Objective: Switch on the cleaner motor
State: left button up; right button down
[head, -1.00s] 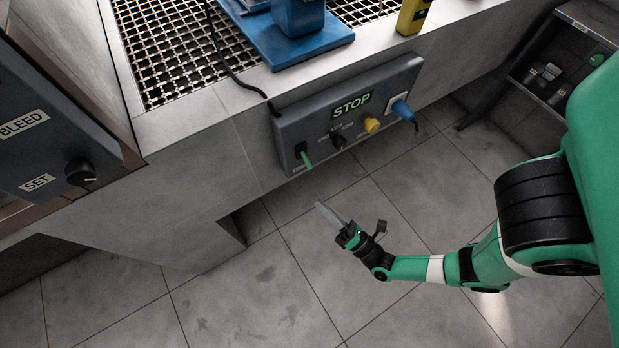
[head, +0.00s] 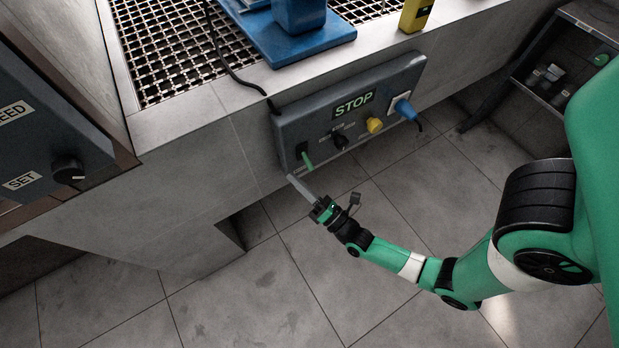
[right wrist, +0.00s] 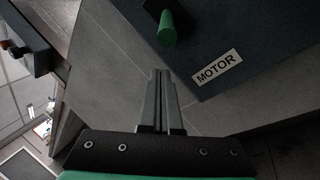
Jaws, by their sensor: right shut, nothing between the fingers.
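The grey control box (head: 350,107) is fixed to the front of the bench. It carries a green-tipped lever (head: 307,161) at its lower left, a black knob (head: 339,140), a yellow knob (head: 374,125) and a STOP display (head: 353,104). In the right wrist view the green lever tip (right wrist: 167,27) is beside a MOTOR label (right wrist: 217,68). My right gripper (head: 291,179) is shut and empty, just below and left of the lever. Its fingers (right wrist: 161,75) point toward the lever and appear apart from it. My left gripper is not in view.
A blue plug with a cable (head: 404,109) is at the box's right end. Above are a metal grating (head: 170,60), a blue stand (head: 300,42) and a yellow device (head: 414,14). Open floor lies below.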

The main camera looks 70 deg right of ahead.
jog(key=s, duration=0.1)
jog(key=s+d+r, duration=0.1)
jog(key=s, duration=0.1)
jog(key=shift+d+r, duration=0.25)
jog(key=shift+r, duration=0.05)
jog(key=shift+s, duration=0.1)
